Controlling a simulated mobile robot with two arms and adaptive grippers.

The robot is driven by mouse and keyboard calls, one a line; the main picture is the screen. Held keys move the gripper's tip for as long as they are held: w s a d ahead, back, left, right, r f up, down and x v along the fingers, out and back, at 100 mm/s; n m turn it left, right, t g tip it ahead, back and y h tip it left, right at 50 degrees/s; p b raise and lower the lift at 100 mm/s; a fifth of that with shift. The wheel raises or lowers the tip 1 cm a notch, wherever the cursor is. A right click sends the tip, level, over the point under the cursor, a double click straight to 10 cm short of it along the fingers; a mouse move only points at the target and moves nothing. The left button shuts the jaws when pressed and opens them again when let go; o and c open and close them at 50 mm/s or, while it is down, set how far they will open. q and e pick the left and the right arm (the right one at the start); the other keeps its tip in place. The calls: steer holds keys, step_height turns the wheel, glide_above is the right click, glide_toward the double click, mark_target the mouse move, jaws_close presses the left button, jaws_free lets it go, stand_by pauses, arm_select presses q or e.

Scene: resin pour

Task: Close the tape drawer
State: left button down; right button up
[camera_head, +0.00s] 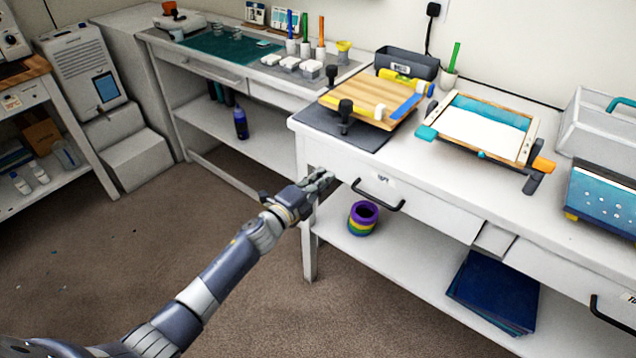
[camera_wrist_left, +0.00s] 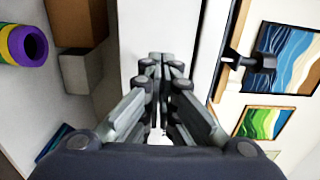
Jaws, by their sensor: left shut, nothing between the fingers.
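The tape drawer (camera_head: 432,208) is the white drawer under the near worktable, with a small label and a black bar handle (camera_head: 378,197). Its front is close to the table's face; I cannot tell for sure whether it is flush or stands slightly out. My left gripper (camera_head: 322,182) is at the left end of the drawer front, left of the handle. In the left wrist view my left gripper (camera_wrist_left: 160,62) has its fingers together and empty, pointing along a white panel. The fingers hide part of that panel, and contact is unclear. My right gripper is not in view.
Purple and yellow rolls (camera_head: 363,217) and blue sheets (camera_head: 493,292) lie on the lower shelf. A clamped wooden board (camera_head: 373,100) stands on a dark mat (camera_head: 342,128) above the drawer. The floor (camera_head: 190,225) beside the table's left leg is free.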

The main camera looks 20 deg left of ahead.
arm_select(q)
steer(key=v, duration=0.9)
steer(key=s+a+f+n+g+y, duration=0.2)
steer(key=s+f+n, duration=0.3)
steer(key=f, duration=0.6)
steer(key=s+a+f+n+g+y, duration=0.25)
steer(key=s+f, duration=0.45)
steer(key=f, duration=0.4)
steer(key=s+a+f+n+g+y, duration=0.1)
steer(key=s+a+f+n+g, duration=0.3)
steer(key=f, duration=0.8)
steer(key=s+d+f+n+g, duration=0.2)
steer(key=s+f, duration=0.3)
steer(key=s, duration=0.7)
steer(key=s+d+f+n+g+p, duration=0.1)
steer(key=s+f, duration=0.4)
steer(key=s, duration=0.7)
steer(key=s+d+f+n+g, duration=0.4)
steer(key=s+f+n, duration=0.1)
steer(key=s, duration=0.7)
steer(key=shift+f+y+p, duration=0.25)
steer(key=shift+y+p, duration=0.1)
steer(key=shift+p, duration=0.05)
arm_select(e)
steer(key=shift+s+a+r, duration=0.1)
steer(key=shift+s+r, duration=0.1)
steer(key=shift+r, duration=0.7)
